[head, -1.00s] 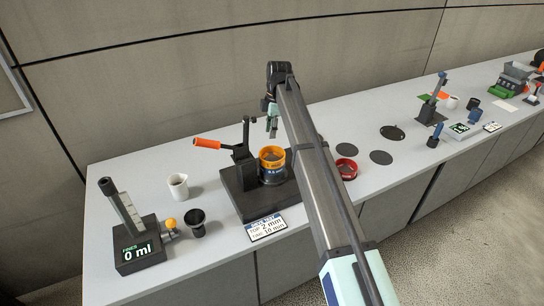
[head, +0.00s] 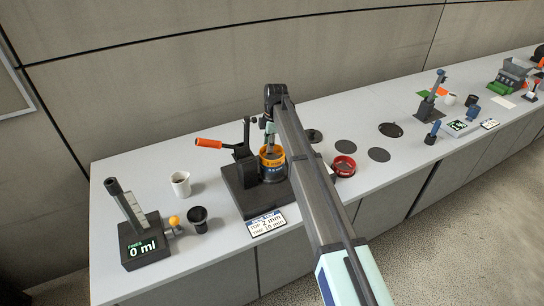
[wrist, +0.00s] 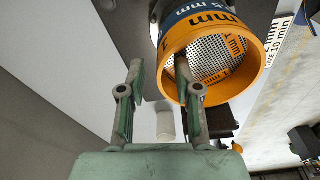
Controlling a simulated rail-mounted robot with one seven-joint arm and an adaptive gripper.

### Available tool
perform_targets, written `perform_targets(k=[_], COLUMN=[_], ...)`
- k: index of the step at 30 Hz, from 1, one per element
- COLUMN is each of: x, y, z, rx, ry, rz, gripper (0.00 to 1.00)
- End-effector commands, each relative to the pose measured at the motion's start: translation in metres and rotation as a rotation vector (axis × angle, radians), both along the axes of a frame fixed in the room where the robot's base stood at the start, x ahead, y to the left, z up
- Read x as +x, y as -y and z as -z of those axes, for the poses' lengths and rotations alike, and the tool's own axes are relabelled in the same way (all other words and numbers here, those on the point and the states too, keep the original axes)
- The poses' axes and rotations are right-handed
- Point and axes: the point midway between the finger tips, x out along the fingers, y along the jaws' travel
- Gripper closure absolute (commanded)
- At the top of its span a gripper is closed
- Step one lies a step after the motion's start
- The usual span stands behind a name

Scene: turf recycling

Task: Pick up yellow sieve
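The yellow sieve (head: 271,152) is an orange-yellow ring on top of a dark sieve (head: 272,174) on the black shaker base (head: 241,200). In the wrist view the yellow sieve (wrist: 252,76) shows its perforated mesh and "1 mm" labels. My gripper (wrist: 159,62) is open. Its right finger overlaps the sieve's opening and its left finger is outside the ring, with the near rim between them. Whether either finger touches the wall is unclear. In the head view my arm and gripper (head: 269,140) come down at the sieve's back edge.
An orange-handled lever (head: 210,143) stands left of the stack. A red sieve (head: 344,166) and dark discs (head: 379,155) lie to the right. A white cup (head: 180,184), black cup (head: 198,218) and "0 ml" gauge (head: 142,248) stand left. A "2 mm" sign (head: 266,222) is in front.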

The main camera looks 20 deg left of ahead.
Motion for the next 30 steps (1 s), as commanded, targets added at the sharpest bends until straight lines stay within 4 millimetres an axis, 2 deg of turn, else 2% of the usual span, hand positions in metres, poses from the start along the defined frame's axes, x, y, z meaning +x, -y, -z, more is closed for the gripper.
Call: perform_targets(k=[2,5,6,20,23,30], x=[0.000,0.000,0.000,0.000,0.001,0.001], y=[0.000,0.000,0.000,0.000,0.000,-0.001], z=[0.000,0.000,0.000,-0.004,-0.012,-0.052], rx=[0.000,0.000,0.000,0.001,0.001,0.002], ry=[0.000,0.000,0.000,0.001,0.002,0.002], rz=[0.000,0.000,0.000,0.000,0.000,-0.001], gripper=[0.67,0.99,1.00,1.00,1.00,1.00])
